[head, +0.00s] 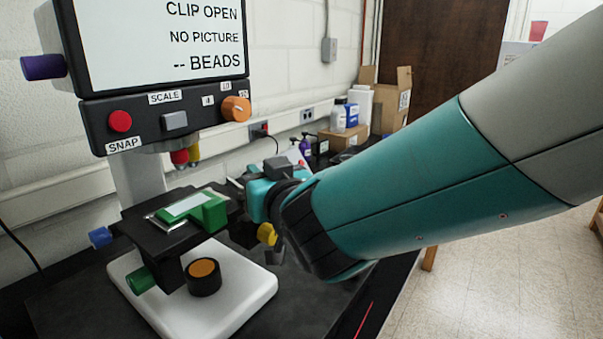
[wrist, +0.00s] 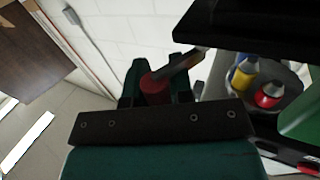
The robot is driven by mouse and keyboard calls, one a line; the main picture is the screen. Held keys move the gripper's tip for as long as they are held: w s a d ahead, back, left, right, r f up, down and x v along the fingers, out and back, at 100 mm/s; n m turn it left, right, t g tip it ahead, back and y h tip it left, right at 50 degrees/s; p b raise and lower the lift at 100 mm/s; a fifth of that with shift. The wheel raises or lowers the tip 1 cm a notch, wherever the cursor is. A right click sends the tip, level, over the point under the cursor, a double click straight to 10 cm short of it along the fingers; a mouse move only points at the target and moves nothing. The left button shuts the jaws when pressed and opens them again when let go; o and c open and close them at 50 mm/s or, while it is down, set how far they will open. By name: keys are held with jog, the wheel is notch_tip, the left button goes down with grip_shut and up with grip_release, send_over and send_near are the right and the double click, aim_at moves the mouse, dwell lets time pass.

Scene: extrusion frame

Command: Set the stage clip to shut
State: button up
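The screen (head: 165,45) reads "CLIP OPEN", "NO PICTURE" and "-- BEADS". The dark stage (head: 150,222) carries a slide (head: 185,206) beside a green block (head: 210,213). My gripper (head: 262,192) is at the right side of the stage, partly hidden by my arm. In the wrist view, a red knob (wrist: 155,88) with a dull metallic bar (wrist: 178,66) shows between the fingers of my gripper (wrist: 160,85). The knob and bar look like the stage clip's lever. I cannot tell whether the fingers touch the knob.
Objectives (wrist: 256,80) hang close to the right of my gripper. Bottles (head: 345,115) and a cardboard box (head: 390,98) stand behind. Open floor lies at right.

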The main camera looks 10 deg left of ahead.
grip_shut()
